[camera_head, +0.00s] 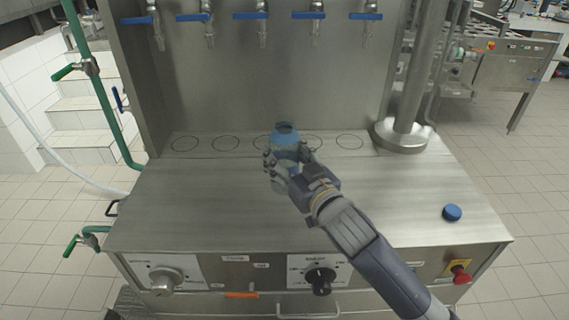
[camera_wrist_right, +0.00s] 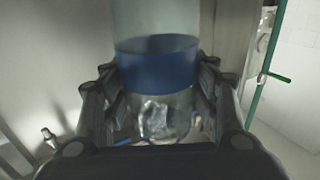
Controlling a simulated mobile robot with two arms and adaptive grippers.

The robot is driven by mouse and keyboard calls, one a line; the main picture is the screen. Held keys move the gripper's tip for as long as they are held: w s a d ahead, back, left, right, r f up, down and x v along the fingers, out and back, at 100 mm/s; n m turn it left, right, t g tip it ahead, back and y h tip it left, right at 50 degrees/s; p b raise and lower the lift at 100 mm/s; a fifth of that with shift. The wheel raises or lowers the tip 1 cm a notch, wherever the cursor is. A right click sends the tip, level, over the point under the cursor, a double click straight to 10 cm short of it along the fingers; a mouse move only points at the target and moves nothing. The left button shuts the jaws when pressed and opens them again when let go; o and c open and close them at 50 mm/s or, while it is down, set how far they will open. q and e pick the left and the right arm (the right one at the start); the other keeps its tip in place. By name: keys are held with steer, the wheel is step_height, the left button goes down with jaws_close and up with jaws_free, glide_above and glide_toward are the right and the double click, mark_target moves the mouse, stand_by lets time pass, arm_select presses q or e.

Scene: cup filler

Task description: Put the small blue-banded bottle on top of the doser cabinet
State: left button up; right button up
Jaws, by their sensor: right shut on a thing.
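The small blue-banded bottle (camera_head: 285,134) is clear with a blue band and shows in the middle of the head view, over the cabinet's steel top. My right gripper (camera_head: 284,163) is shut on it, its fingers around the bottle's sides. In the right wrist view the bottle (camera_wrist_right: 158,68) stands upright between the fingers of the gripper (camera_wrist_right: 160,100). The doser cabinet (camera_head: 190,215) has a flat steel top. I cannot tell whether the bottle's base touches that top. My left gripper is not in view.
A blue cap (camera_head: 452,212) lies on the cabinet top at the right. Several blue-handled taps (camera_head: 262,22) hang above a row of marked circles (camera_head: 184,143). A steel post (camera_head: 410,100) stands at the back right. The left part of the top is clear.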

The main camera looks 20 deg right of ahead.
mark_target(285, 166)
step_height(285, 166, down, 2)
steer(key=shift+f, duration=0.55)
steer(key=o, duration=1.5)
steer(key=shift+c, duration=0.2)
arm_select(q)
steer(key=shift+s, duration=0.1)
